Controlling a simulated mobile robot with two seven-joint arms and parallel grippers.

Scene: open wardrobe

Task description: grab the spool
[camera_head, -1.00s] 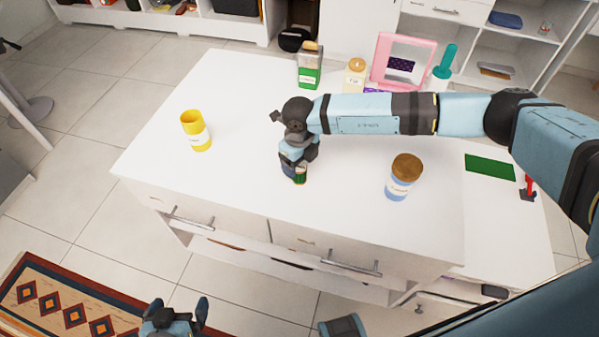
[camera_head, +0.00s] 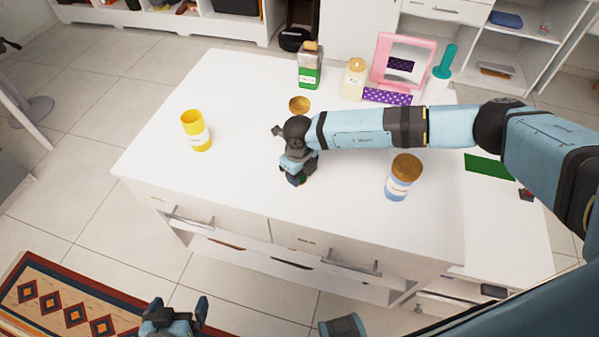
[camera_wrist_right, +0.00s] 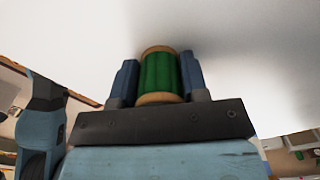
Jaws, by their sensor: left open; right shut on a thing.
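The spool (camera_wrist_right: 160,74) has green thread and tan ends. In the right wrist view it sits between the two fingers of my right gripper (camera_wrist_right: 160,82), which is shut on it. In the head view my right gripper (camera_head: 297,178) is over the front middle of the white table top (camera_head: 240,105), and it hides most of the spool. I cannot tell whether the spool touches the table. My left gripper (camera_head: 178,312) is open and empty at the bottom, in front of the table and over the floor near the rug.
A blue jar with a brown lid (camera_head: 399,178) stands right of my right gripper. Behind are a round wooden-topped item (camera_head: 299,105), a green bottle (camera_head: 310,66), a cream bottle (camera_head: 354,80) and a pink-framed mirror (camera_head: 402,62).

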